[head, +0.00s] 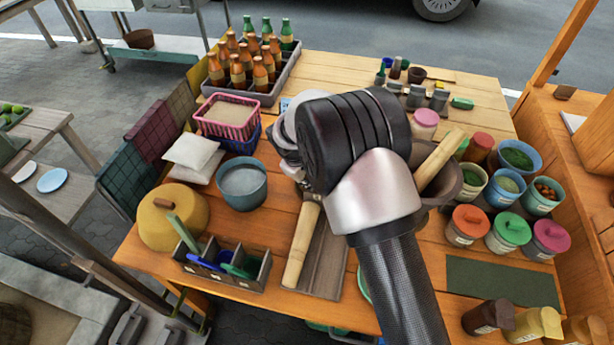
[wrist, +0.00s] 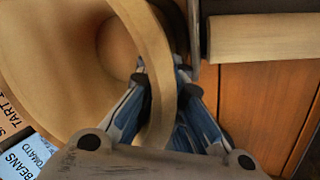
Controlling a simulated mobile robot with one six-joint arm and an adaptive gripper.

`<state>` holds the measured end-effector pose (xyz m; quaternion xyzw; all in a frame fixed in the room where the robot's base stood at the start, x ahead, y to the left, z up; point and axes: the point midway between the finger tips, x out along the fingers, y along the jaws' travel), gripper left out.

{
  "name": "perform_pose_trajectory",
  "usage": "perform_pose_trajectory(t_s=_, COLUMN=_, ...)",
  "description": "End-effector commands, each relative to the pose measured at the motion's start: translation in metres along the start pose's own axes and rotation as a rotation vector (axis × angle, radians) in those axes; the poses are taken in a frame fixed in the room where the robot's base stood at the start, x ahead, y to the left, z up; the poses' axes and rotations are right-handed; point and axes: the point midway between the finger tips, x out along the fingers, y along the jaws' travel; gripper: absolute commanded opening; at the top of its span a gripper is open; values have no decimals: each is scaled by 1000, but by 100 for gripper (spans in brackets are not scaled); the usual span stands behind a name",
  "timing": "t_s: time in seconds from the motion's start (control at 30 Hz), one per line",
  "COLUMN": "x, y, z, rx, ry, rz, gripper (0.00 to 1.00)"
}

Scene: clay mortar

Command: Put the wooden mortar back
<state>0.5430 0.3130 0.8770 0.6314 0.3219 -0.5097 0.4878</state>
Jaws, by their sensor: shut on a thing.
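The pale wooden mortar (wrist: 70,50) fills the upper left of the wrist view, its opening facing the camera. My gripper (wrist: 161,88) is shut on its thick curved rim, one finger inside the bowl and one outside. In the head view my arm hides the wooden mortar and the fingertips. I cannot tell whether the mortar touches the table.
A dark clay mortar (head: 441,188) with a wooden pestle (head: 440,157) stands right of my arm. A wooden pestle (head: 301,245) lies on a dark tray (head: 326,262). A blue-grey pot (head: 242,187) stands left; several lidded jars (head: 511,230) crowd the right.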

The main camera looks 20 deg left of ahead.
Motion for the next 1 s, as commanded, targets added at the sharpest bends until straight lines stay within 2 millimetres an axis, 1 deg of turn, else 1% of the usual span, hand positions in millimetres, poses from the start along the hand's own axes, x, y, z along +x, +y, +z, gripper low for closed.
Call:
perform_pose_trajectory(t_s=0.1, x=-3, y=2, z=-1, rx=0, ry=4, rz=3, gripper=0)
perform_pose_trajectory(t_s=0.13, x=-1, y=0, z=0, rx=0, ry=-1, rz=-1, gripper=9)
perform_pose_trajectory(t_s=0.4, x=-1, y=0, z=0, rx=0, ry=-1, rz=-1, gripper=27)
perform_pose_trajectory(t_s=0.67, x=-1, y=0, z=0, rx=0, ry=-1, rz=-1, gripper=28)
perform_pose_trajectory(t_s=0.77, x=-4, y=0, z=0, rx=0, ry=-1, rz=0, gripper=28)
perform_pose_trajectory(t_s=0.87, x=-14, y=1, z=0, rx=0, ry=-1, rz=0, gripper=28)
perform_pose_trajectory(t_s=1.0, x=-42, y=1, z=-1, rx=0, ry=2, rz=1, gripper=28)
